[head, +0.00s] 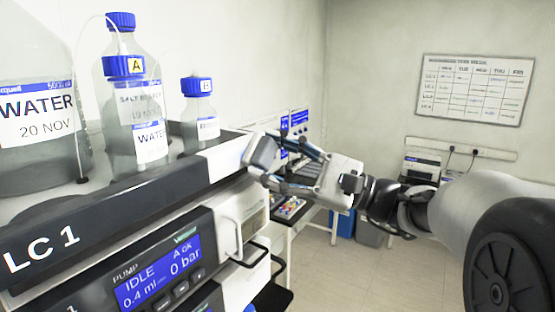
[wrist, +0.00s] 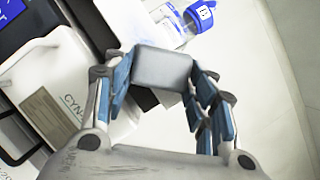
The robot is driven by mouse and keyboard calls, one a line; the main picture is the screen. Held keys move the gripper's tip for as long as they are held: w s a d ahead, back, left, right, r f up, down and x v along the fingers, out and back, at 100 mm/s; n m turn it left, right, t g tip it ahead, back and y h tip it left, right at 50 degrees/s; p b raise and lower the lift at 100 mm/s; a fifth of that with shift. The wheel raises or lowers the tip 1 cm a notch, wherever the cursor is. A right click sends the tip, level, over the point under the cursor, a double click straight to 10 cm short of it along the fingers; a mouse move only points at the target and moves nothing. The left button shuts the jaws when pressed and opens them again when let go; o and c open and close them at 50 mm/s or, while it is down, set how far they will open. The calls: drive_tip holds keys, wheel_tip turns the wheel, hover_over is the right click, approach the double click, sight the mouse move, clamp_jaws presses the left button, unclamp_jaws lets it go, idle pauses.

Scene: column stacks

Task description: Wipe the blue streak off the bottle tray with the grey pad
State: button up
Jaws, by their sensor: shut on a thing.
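The grey pad (wrist: 163,68) is held between the fingers of my gripper (wrist: 163,85), seen in the wrist view. In the head view my gripper (head: 268,160) is at the right end of the bottle tray (head: 110,212), the dark-fronted top of the LC 1 stack. The pad is by the tray's right corner; I cannot tell whether it touches the tray.
On the tray stand a large water bottle (head: 40,150), bottle A (head: 135,130) and bottle B (head: 199,115), with thin tubing. Bottle B (wrist: 200,18) is close beyond the pad in the wrist view. Handles (head: 246,243) stick out below. Open floor (head: 340,275) lies right.

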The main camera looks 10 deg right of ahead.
drive_tip(key=shift+s+a+b, duration=0.55)
drive_tip(key=shift+s+a, duration=0.5)
drive_tip(key=shift+s, duration=0.3)
drive_tip(key=shift+s+a+b, duration=0.5)
drive_tip(key=shift+s+a, duration=0.55)
drive_tip(key=shift+s, duration=0.3)
drive_tip(key=shift+d, duration=0.1)
drive_tip(key=shift+s+d+b, duration=0.15)
drive_tip(key=shift+s+d, duration=0.75)
drive_tip(key=shift+d, duration=0.25)
drive_tip(key=shift+s+d+b, duration=0.15)
drive_tip(key=shift+s+d, duration=0.75)
drive_tip(key=shift+d, duration=0.2)
drive_tip(key=shift+s+d, duration=0.9)
drive_tip(key=shift+d, duration=0.3)
drive_tip(key=shift+a, duration=0.1)
drive_tip(key=w+a, duration=0.4)
drive_tip(key=a, duration=0.1)
drive_tip(key=shift+w+a, duration=0.15)
